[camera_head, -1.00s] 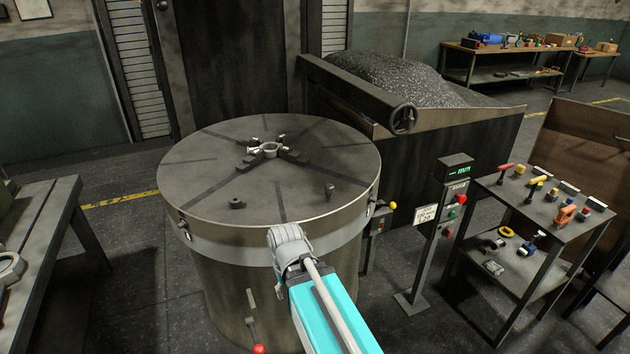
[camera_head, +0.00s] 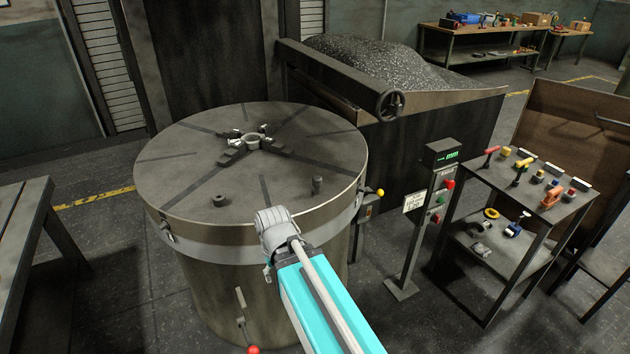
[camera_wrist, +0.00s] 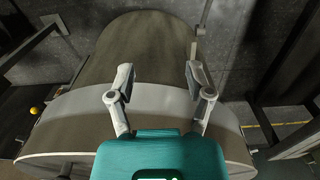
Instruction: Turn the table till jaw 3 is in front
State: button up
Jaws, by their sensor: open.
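The round table (camera_head: 190,190) is a large drum with a dark slotted top and a pale band around its side. Dark stepped jaws (camera_head: 232,156) sit around a small metal ring-shaped part (camera_head: 256,139) at its centre. I cannot read any jaw number. My gripper (camera_head: 270,220) is by the near rim of the table, seen from behind, with its fingers hidden in the head view. In the wrist view my gripper (camera_wrist: 160,80) has its two fingers spread, with nothing between them but the drum's side (camera_wrist: 150,45) beyond. I cannot tell whether it touches the drum.
Two small pegs (camera_head: 317,185) stand on the table top near the front. A lever with a red knob (camera_head: 254,350) is low on the drum. A control post (camera_head: 437,190) and tool cart (camera_head: 545,195) stand right; a bench (camera_head: 20,215) stands left.

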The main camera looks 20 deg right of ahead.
jog(key=shift+o, duration=0.2)
jog(key=w+d+r+t+p, duration=0.2)
jog(key=w+d+r+p, duration=0.7)
jog(key=w, duration=0.2)
jog(key=shift+w+d+r+m, duration=0.15)
jog(key=shift+d+r+m, duration=0.1)
jog(key=shift+r+m, duration=0.15)
jog(key=m+t+p, duration=0.1)
jog(key=t+p, duration=0.2)
jog(key=p, duration=0.6)
send_near(318, 179)
notch_tip(318, 179, up, 3)
jog(key=shift+a+f+h, duration=0.1)
jog(key=shift+a+h, duration=0.25)
jog(key=shift+h, duration=0.05)
jog(key=shift+f+g+b, duration=0.15)
jog(key=shift+g+b, duration=0.15)
jog(key=shift+b, duration=0.1)
jog(key=b+x, duration=1.2)
jog(key=x, duration=0.1)
jog(key=shift+a+f, duration=0.1)
jog(key=shift+f, duration=0.05)
grip_shut()
